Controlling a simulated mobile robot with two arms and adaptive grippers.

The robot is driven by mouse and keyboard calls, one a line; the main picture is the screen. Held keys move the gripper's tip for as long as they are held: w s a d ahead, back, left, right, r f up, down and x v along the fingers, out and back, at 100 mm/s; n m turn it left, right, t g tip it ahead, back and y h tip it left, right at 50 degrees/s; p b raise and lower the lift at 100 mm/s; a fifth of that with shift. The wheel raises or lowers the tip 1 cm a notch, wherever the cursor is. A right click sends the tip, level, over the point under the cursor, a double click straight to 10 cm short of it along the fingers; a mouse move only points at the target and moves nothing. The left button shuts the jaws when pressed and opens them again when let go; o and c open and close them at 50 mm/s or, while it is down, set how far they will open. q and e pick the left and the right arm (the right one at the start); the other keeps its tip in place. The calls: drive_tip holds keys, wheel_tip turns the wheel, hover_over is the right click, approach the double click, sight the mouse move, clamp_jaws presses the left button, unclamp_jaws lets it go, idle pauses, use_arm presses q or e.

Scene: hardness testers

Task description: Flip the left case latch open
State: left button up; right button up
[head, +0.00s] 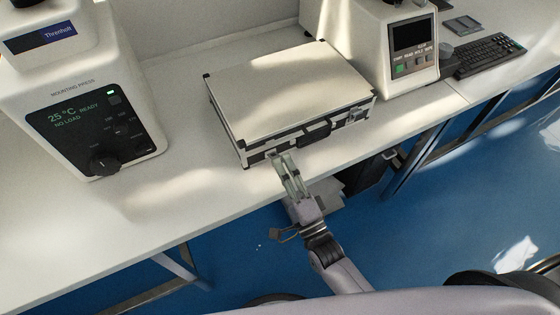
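My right gripper (279,158) reaches up to the left part of the case's front, where the left latch sits. The gripper covers most of that latch, so I cannot tell its state or whether the fingers touch it. The two fingers look close together, but the gap at the tips is too small to judge. My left gripper is not in view.
A mounting press (85,95) with a lit display stands left of the case. A tester (400,50) with a screen and buttons stands to the right, beside a keyboard (485,55). The white bench (130,215) is clear in front and to the left.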

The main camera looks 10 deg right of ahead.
drive_tip(key=v, duration=1)
drive_tip(key=s+d+f+n+g+h, duration=0.1)
drive_tip(key=s+d+f+n+g, duration=0.15)
drive_tip(key=f, duration=0.75)
drive_tip(key=s+d+f+n+g+h, duration=0.15)
drive_tip(key=f+n+g, duration=0.25)
drive_tip(key=f, duration=0.6)
drive_tip(key=s+d+f+n+g+h, duration=0.1)
drive_tip(key=s+d+f+n+g, duration=0.2)
drive_tip(key=f, duration=0.7)
drive_tip(key=s+d+f+n+g+h, duration=0.1)
drive_tip(key=s+d+f+n+g, duration=0.2)
drive_tip(key=s, duration=0.7)
drive_tip(key=s+d+f+n+g+h, duration=0.2)
drive_tip(key=s+f+g, duration=0.5)
drive_tip(key=s+f, duration=0.4)
drive_tip(key=shift+d+f+n, duration=0.3)
drive_tip(key=shift+d+n, duration=0.45)
drive_tip(key=shift+n, duration=0.4)
drive_tip(key=shift+d, duration=0.1)
